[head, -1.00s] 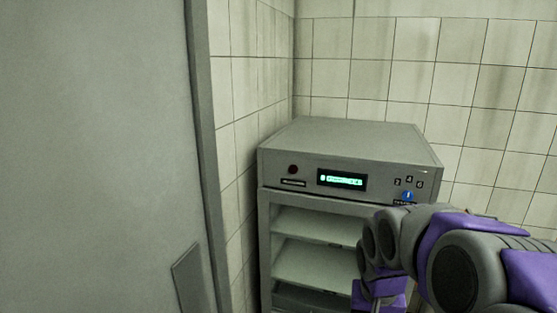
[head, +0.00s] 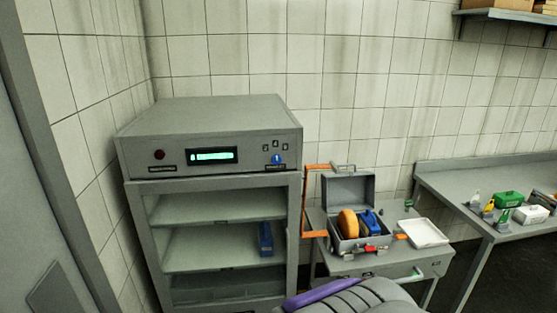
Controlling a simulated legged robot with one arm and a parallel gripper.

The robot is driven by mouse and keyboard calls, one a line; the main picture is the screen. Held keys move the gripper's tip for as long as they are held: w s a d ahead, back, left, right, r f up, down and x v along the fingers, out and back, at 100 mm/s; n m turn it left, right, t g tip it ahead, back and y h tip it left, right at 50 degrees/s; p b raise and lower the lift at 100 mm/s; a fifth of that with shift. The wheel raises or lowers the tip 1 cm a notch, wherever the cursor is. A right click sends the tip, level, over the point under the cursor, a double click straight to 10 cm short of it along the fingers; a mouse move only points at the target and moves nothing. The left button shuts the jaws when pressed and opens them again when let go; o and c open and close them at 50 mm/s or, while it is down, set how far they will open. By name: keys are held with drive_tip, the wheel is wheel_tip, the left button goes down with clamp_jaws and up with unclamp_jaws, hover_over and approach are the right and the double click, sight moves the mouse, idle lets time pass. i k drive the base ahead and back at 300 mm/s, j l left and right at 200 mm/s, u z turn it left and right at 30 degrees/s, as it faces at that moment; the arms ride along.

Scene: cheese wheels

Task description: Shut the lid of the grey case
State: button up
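The grey case (head: 348,246) stands on a small grey table to the right of the cabinet. Its lid (head: 348,190) is open and stands upright at the back. Inside the case are an orange cheese wheel (head: 348,223) and a blue item (head: 369,222). A red piece shows at the case's front edge. Part of my purple and grey arm shows at the bottom, in front of the table. My gripper is out of view.
A grey cabinet (head: 215,135) with a lit display and open shelves stands at left; a blue object (head: 265,239) is on one shelf. The small table (head: 385,266) also holds a white tray (head: 424,233). An orange frame (head: 311,200) stands beside the case. A bench (head: 450,190) with small items is at right.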

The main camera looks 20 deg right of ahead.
sight(354, 190)
drive_tip(key=z, duration=1.15)
